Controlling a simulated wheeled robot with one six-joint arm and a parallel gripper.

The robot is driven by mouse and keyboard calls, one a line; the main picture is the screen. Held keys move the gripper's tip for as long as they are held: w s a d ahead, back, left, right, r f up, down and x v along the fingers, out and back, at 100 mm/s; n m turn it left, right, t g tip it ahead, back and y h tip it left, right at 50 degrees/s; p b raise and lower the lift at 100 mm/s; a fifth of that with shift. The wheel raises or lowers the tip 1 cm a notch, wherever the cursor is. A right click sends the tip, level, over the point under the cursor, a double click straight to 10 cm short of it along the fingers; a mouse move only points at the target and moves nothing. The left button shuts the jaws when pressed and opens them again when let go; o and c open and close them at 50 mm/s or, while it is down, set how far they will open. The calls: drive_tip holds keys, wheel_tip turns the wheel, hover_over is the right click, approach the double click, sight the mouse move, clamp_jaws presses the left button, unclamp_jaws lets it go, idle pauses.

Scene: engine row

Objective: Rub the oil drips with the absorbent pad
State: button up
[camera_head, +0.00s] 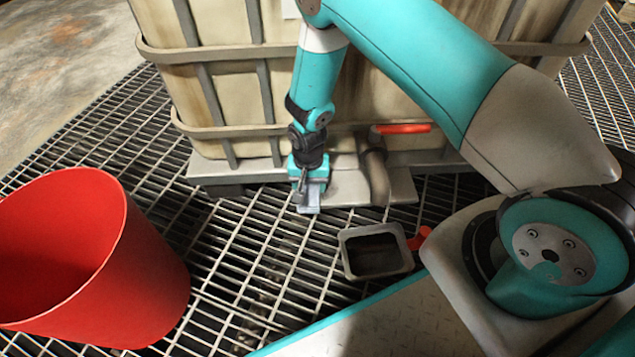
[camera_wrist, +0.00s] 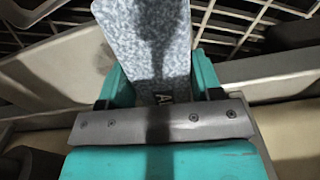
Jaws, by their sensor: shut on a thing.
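My gripper (camera_head: 308,194) is low at the front base of the large caged tank, left of its outlet pipe. It is shut on the absorbent pad (camera_wrist: 150,40), a flat speckled grey piece that reaches out between the fingers in the wrist view. In the head view the pad (camera_head: 309,209) shows as a small pale shape under the gripper, at the edge of the tank's base. I cannot tell whether the pad touches the surface. My gripper (camera_wrist: 155,85) also shows in the wrist view with teal fingers on both sides of the pad. I cannot make out the oil drips clearly.
The caged tank (camera_head: 225,85) stands behind my gripper, with a red valve handle (camera_head: 402,128) above a curved outlet pipe (camera_head: 377,178). A dark open tray (camera_head: 376,252) sits on the grating in front. A large red bin (camera_head: 150,270) stands at left. Open grating lies between bin and tray.

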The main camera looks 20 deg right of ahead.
wheel_tip(320, 180, up, 6)
drive_tip(key=p, duration=0.5)
idle(0.5)
drive_tip(key=shift+r+p, duration=1.5)
drive_tip(key=shift+p, duration=0.05)
